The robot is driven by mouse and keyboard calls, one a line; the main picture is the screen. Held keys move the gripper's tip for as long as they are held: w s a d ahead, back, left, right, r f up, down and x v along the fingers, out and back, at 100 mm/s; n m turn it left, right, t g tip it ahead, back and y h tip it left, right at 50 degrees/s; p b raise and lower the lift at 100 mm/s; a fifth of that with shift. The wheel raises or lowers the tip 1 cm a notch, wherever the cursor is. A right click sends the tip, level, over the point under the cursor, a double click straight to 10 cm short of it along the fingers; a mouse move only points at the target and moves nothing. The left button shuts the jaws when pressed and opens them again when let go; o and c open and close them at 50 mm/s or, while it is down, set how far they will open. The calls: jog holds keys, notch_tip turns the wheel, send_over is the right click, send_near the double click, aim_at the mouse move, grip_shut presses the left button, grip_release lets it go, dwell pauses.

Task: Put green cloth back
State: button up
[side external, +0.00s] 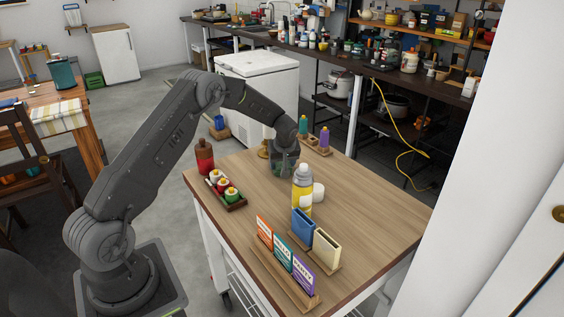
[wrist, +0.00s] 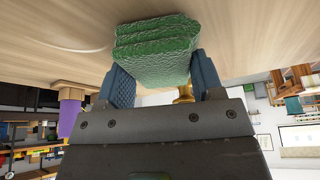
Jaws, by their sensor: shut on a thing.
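The green cloth (wrist: 155,45) is a folded, textured block between the two blue fingers of my gripper (wrist: 163,78) in the wrist view. My gripper is shut on it, close to the wooden tabletop; I cannot tell whether the cloth touches the table. In the side view my gripper (side external: 285,165) is low over the far part of the table (side external: 365,205), behind the yellow bottle (side external: 302,190). The cloth is hard to make out there, as the gripper is dark and small.
A rack with a green and a purple bottle (side external: 325,139) stands behind the gripper. A red bottle (side external: 205,158) and a tray of rolls (side external: 237,206) are left. A blue holder (side external: 303,226), cream holder (side external: 327,248) and card rack (side external: 285,265) stand in front. The table's right side is clear.

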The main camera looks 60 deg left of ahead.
jog(key=shift+f, duration=0.1)
jog(key=o, duration=1)
jog(key=s+d+r+m, duration=0.1)
jog(key=s+d+r, duration=0.3)
jog(key=r, duration=0.5)
jog(key=s+d+r+m, duration=0.2)
jog(key=d+r, duration=0.4)
jog(key=r, duration=0.4)
jog(key=s+d+r+m+t+h, duration=0.2)
jog(key=s+d+r+m, duration=0.1)
jog(key=s+d+r, duration=0.5)
jog(key=s+d+m, duration=0.2)
jog(key=s+d, duration=0.1)
jog(key=s, duration=0.3)
jog(key=s+d+f+m+t+h, duration=0.1)
jog(key=s+d+m, duration=0.2)
jog(key=s, duration=0.4)
jog(key=s+d+m+h, duration=0.1)
jog(key=s+d+m, duration=0.1)
jog(key=s+d, duration=0.2)
jog(key=shift+s+f+m+t, duration=0.15)
jog(key=shift+s+t, duration=0.05)
jog(key=shift+s, duration=0.4)
jog(key=shift+s+f+m+t, duration=0.15)
jog(key=shift+s+t, duration=0.05)
jog(key=shift+s, duration=0.4)
